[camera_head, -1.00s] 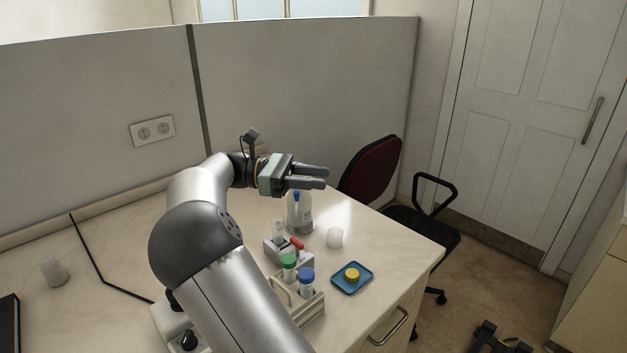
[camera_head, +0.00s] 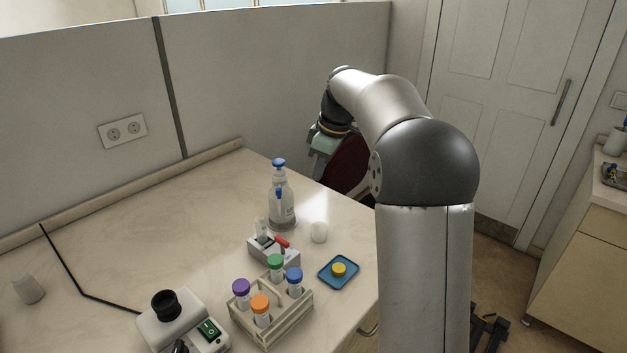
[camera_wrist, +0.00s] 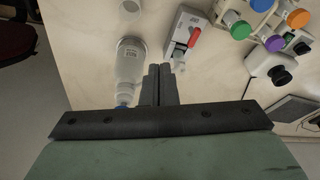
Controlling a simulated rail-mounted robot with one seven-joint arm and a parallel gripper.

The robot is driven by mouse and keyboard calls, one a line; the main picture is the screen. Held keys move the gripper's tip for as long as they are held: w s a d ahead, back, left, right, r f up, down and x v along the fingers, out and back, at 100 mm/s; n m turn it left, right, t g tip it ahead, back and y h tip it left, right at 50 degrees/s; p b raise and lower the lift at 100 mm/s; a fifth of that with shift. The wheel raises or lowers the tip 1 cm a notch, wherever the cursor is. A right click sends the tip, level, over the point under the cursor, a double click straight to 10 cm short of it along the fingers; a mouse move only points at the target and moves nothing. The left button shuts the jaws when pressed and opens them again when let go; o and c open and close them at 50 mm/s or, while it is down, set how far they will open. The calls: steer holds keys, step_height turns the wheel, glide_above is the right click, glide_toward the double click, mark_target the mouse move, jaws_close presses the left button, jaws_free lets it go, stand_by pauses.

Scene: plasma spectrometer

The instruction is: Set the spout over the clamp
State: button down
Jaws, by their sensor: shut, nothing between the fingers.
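A clear bottle (camera_head: 282,205) with a blue pump head and spout (camera_head: 279,163) stands upright on the table. In the wrist view the bottle (camera_wrist: 130,62) lies just left of my fingers, its blue top partly hidden by the gripper's edge. A small grey clamp with a red lever (camera_head: 274,250) stands in front of the bottle; the wrist view shows the clamp (camera_wrist: 187,35) beyond my fingertips. My gripper (camera_wrist: 158,70) is shut and empty. In the head view it is right of the bottle, apart from it, with its fingers partly hidden.
A rack (camera_head: 270,322) holds several capped tubes. A white device (camera_head: 184,325) is at front left.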

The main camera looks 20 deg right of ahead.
mark_target(279, 194)
steer(key=w+a+f+p, duration=0.3)
steer(key=w+a+f, duration=0.2)
steer(key=a+f, duration=0.1)
steer(key=shift+w+a+f+t+y+p, duration=0.15)
steer(key=shift+w+f+t+y+p, duration=0.2)
steer(key=shift+f, duration=0.3)
